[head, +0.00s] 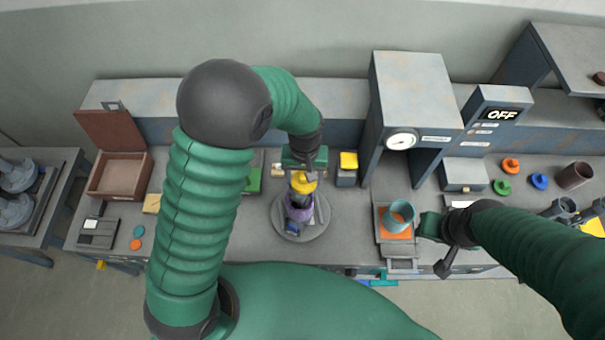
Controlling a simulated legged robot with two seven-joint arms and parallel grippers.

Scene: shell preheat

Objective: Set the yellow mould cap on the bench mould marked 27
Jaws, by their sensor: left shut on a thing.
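My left gripper (304,170) reaches down over a round grey stand (293,236) in the middle of the bench. It is shut on a yellow cap (303,186). Below the cap is a dark and purple piece (298,208) on the stand; whether the cap touches it I cannot tell. A second yellow-topped block (348,160) stands just right of the gripper. No number 27 is readable on any mould. My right gripper (432,226) is beside a teal ring (398,216) over an orange plate; its fingers are not clear.
A press with a round gauge (401,140) and an "OFF" display box (498,113) stand right of centre. An open brown box (120,174) is at left. Small orange, green and blue pieces (539,181) and a brown cup (575,176) lie at right.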

